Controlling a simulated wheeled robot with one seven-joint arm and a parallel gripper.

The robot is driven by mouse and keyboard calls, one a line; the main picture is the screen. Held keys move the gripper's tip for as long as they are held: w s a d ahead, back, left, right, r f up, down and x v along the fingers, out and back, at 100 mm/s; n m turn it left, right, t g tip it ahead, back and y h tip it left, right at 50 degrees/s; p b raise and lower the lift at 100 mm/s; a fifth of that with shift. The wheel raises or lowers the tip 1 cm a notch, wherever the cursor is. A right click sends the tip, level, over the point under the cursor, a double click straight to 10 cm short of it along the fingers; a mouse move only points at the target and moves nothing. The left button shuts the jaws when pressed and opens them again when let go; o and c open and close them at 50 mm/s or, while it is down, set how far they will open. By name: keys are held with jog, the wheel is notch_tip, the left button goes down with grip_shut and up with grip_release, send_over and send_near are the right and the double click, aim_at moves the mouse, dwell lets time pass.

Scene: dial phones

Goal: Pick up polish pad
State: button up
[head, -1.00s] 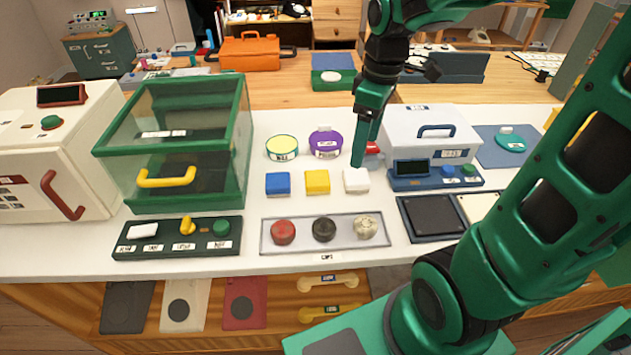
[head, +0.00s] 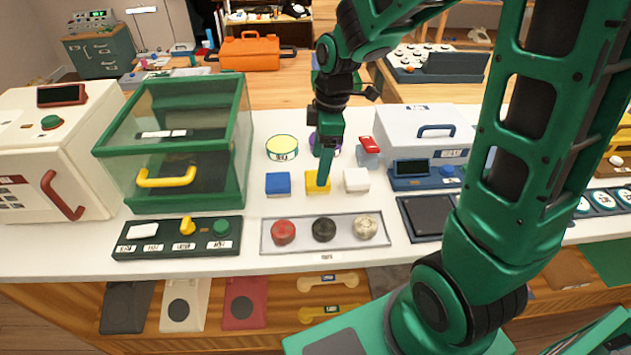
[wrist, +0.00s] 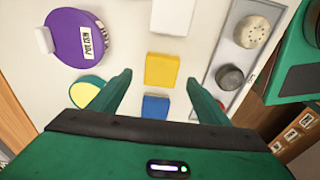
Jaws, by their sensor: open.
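Three small blocks, which look like pads, stand in a row on the white counter: a blue block (head: 278,183), a yellow block (head: 313,181) and a white block (head: 356,180). No label shows on them, so I cannot tell which is the polish pad. My gripper (head: 324,184) points down over the yellow block and partly covers it. In the wrist view my gripper (wrist: 159,80) is open and empty, with the yellow block (wrist: 162,70) between and beyond the fingertips. The blue block (wrist: 155,106) is nearer the palm. The purple tin labelled polish (wrist: 78,38) is at upper left.
A yellow-topped tin (head: 282,147) stands behind the blue block. A grey tray (head: 272,240) with red, black and cream round caps lies in front. A green-framed glass case (head: 240,150) is left; a white lidded box (head: 425,130) is right.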

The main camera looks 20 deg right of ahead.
jog(key=f, duration=0.4)
jog(key=shift+a, duration=0.25)
jog(key=shift+c, duration=0.3)
jog(key=c, duration=1.2)
jog(key=shift+r, duration=0.5)
jog(key=r, duration=0.3)
jog(key=shift+s+a+r, duration=0.2)
jog(key=shift+a+r, duration=0.15)
jog(key=shift+a, duration=0.05)
jog(key=shift+s+a+r, duration=0.95)
jog(key=shift+a+r, duration=0.1)
jog(key=shift+a, duration=0.5)
jog(key=shift+s+a+r, duration=0.9)
jog(key=shift+a+r, duration=0.15)
jog(key=shift+a, duration=0.5)
jog(key=shift+s+a+r, duration=0.95)
jog(key=shift+a+r, duration=0.1)
jog(key=shift+a, duration=0.5)
